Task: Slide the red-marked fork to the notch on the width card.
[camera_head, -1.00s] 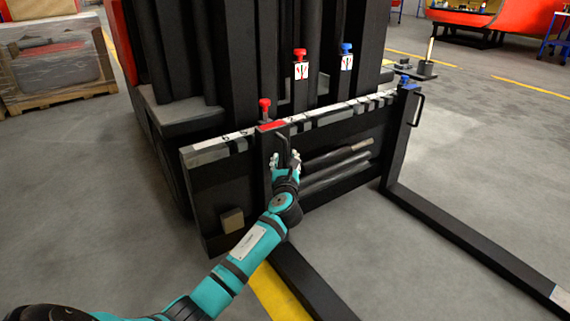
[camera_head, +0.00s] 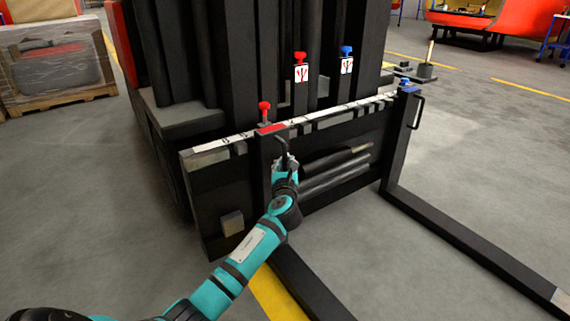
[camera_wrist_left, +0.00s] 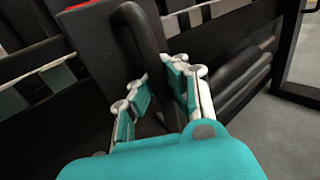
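The red-marked fork (camera_head: 258,160) hangs on the black carriage, with a red patch (camera_head: 271,128) on its top and its tine (camera_head: 308,285) running toward the front. A red knob (camera_head: 264,107) stands upright beside the patch. A white strip with dark marks (camera_head: 240,138) runs along the carriage top; I cannot tell its notch. My left gripper (camera_head: 285,165) is at the fork's black handle (camera_head: 284,146). In the left wrist view, the handle (camera_wrist_left: 142,40) passes between the fingers (camera_wrist_left: 160,92), which look closed against it. My right gripper is not in view.
The blue-marked fork (camera_head: 398,140) stands at the carriage's right end, its tine (camera_head: 470,245) reaching forward. Red and blue levers (camera_head: 346,52) rise behind. Floor between the tines is clear.

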